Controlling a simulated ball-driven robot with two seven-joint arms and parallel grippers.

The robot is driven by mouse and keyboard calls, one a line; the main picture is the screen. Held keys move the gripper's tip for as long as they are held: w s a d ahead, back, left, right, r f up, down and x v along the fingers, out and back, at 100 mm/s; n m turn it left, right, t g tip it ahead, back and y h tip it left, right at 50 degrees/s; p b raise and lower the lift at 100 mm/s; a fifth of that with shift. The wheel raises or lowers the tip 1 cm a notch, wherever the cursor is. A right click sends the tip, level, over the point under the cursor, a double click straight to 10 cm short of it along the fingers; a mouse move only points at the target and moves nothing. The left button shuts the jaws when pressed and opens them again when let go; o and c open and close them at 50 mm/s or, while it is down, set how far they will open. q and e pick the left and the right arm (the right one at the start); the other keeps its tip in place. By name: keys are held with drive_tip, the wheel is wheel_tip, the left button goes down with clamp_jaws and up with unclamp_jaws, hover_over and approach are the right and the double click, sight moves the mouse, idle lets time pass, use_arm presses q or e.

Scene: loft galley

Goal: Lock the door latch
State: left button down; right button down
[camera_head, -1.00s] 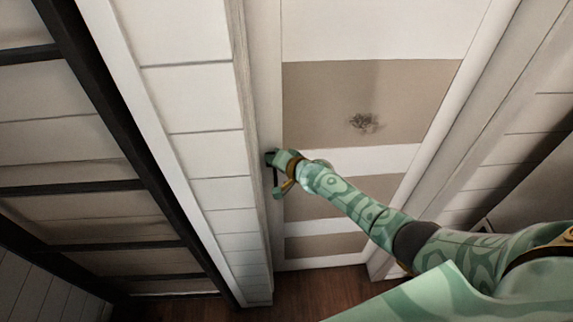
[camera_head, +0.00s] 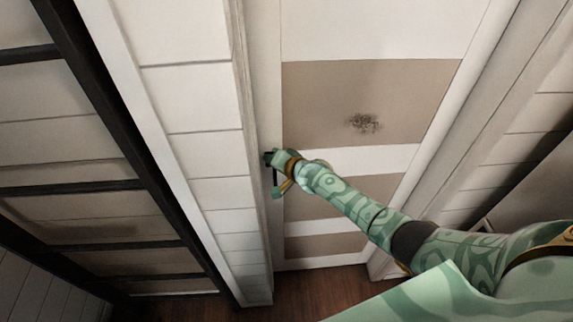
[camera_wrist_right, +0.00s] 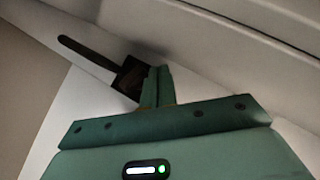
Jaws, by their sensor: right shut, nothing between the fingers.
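The door (camera_head: 370,90) is white with beige panels and stands upright in front of me, looking closed. In the right wrist view, a dark lever (camera_wrist_right: 88,53) with a square dark plate (camera_wrist_right: 131,77) sits on the white door edge. I cannot tell if a separate latch part is hidden behind the fingers. My right gripper (camera_head: 272,157) is at the door's left edge by this dark hardware. In the wrist view its green fingers (camera_wrist_right: 157,82) are shut together, empty, beside the square plate; contact is unclear. My left gripper is out of view.
A white plank wall (camera_head: 205,100) and frame stand close to the left of the door edge. A dark-framed structure (camera_head: 100,185) is farther left. A pale plank wall (camera_head: 530,130) is at the right. Wooden floor (camera_head: 315,285) shows below.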

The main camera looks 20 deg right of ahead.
idle(0.7)
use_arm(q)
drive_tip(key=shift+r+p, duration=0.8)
use_arm(e)
drive_tip(key=shift+r, duration=0.8)
